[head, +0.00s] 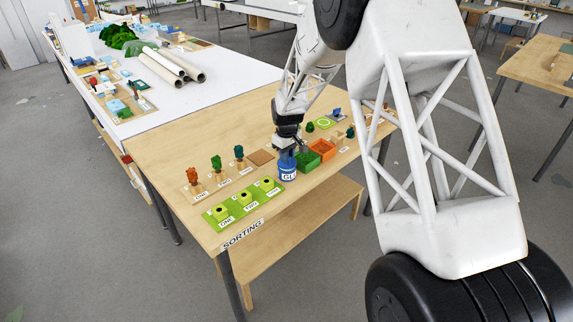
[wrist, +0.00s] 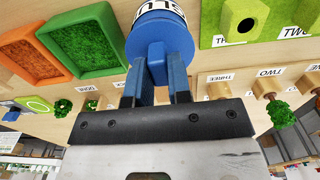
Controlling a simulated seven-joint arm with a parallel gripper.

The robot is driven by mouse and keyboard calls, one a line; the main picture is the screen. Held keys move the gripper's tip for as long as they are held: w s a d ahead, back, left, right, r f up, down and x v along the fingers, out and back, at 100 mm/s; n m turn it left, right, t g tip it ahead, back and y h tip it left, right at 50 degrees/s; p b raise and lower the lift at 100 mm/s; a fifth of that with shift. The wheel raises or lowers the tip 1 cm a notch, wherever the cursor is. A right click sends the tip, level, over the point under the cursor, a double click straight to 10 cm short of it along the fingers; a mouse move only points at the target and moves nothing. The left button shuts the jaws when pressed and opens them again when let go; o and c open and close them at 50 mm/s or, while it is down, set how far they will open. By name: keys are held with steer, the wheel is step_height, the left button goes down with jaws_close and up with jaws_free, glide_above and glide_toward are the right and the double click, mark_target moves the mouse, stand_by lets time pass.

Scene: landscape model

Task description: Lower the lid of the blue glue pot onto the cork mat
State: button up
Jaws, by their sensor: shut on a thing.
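The blue glue pot (head: 287,170), with a white label, stands upright on the wooden sorting table. It also shows at the top of the wrist view (wrist: 155,10). Its blue lid (wrist: 160,40) sits on the pot with no gap visible. My gripper (head: 286,150) is directly above the pot, pointing down. In the wrist view its two blue fingers (wrist: 157,82) are shut on the lid's narrow knob (wrist: 156,62). I cannot make the mat out in the wrist view.
A green box (head: 307,160) and an orange box (head: 323,149) stand close to the right of the pot. A green board with yellow-green blocks (head: 243,204) lies in front. Several small model trees on stands, one of them orange (head: 193,179), are left of the mat.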

steer(key=shift+r, duration=2.1)
steer(key=shift+a, duration=0.1)
steer(key=w+a+f, duration=0.4)
steer(key=w+a, duration=0.7)
steer(key=shift+w, duration=0.15)
steer(key=shift+a, duration=0.1)
steer(key=shift+f, duration=0.3)
steer(key=shift+f, duration=2.55)
steer(key=shift+f, duration=0.1)
steer(key=o, duration=0.8)
